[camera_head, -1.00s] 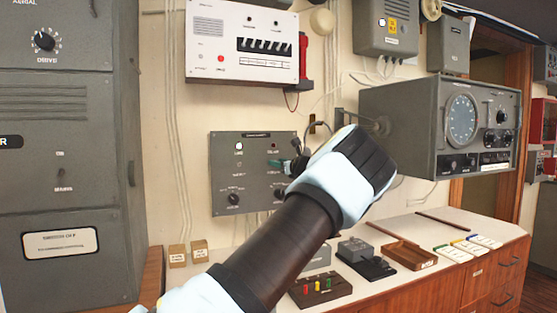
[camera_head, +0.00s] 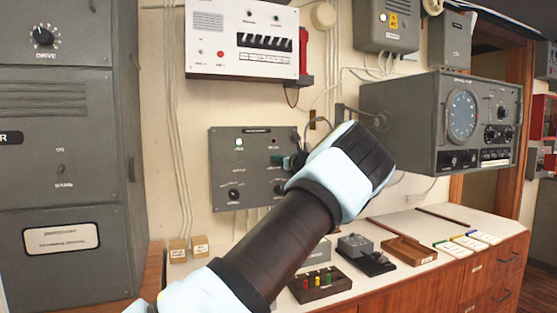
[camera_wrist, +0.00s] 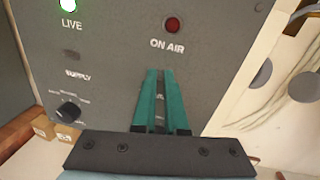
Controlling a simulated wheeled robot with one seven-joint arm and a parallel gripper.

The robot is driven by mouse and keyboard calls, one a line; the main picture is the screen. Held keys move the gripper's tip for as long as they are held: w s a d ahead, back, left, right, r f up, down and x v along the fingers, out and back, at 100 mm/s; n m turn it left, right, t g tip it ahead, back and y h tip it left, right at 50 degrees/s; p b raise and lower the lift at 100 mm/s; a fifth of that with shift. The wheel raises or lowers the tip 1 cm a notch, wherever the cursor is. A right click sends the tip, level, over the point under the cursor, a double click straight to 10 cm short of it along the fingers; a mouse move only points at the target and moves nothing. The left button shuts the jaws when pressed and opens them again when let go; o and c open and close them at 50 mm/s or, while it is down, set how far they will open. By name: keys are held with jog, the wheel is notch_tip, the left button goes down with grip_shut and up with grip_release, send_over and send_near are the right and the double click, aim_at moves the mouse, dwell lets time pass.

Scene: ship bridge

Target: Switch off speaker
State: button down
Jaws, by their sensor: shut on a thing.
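A grey wall panel (camera_head: 226,172) with lamps and knobs is in front of my arm. In the wrist view the panel (camera_wrist: 110,45) carries a lit green LIVE lamp (camera_wrist: 67,5) and a dark red ON AIR lamp (camera_wrist: 172,25). My gripper (camera_wrist: 160,80), with teal fingers, reaches the panel below the ON AIR lamp. It is shut on a small switch, which the fingers hide along with its label. A SUPPLY label and a black knob (camera_wrist: 68,112) are to the left. The head view shows the gripper (camera_head: 283,161) at the panel's right side.
A grey instrument box with a round dial (camera_head: 440,125) juts out right of my wrist. A white switch box (camera_head: 215,45) hangs above the panel. Below is a counter (camera_head: 395,225) with a small box of coloured buttons (camera_head: 320,287) and a wooden tray (camera_head: 410,250).

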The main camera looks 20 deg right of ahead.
aim_at(278, 167)
jog(key=shift+f+b, duration=0.15)
jog(key=shift+b, duration=0.3)
notch_tip(278, 167, down, 2)
jog(key=t+y+b, duration=0.1)
jog(key=t+b, duration=0.3)
jog(key=b, duration=1.1)
jog(key=shift+f+n+b, duration=0.1)
jog(key=shift+n+b, duration=0.2)
jog(key=shift+b, duration=0.05)
jog(key=t+b, duration=0.1)
jog(key=b, duration=0.1)
jog(key=t+y+b, duration=0.1)
jog(key=b, duration=0.2)
jog(key=shift+w+f, duration=0.1)
jog(key=shift+f, duration=0.2)
jog(key=n+t+y+b, duration=0.1)
jog(key=b, duration=0.2)
jog(key=shift+w+f+t, duration=0.15)
jog(key=shift+t, duration=0.25)
jog(key=shift+w+n+t+y+b, duration=0.1)
jog(key=shift+n+t+y+b, duration=0.2)
jog(key=shift+t+y, duration=0.1)
jog(key=shift+y, duration=0.3)
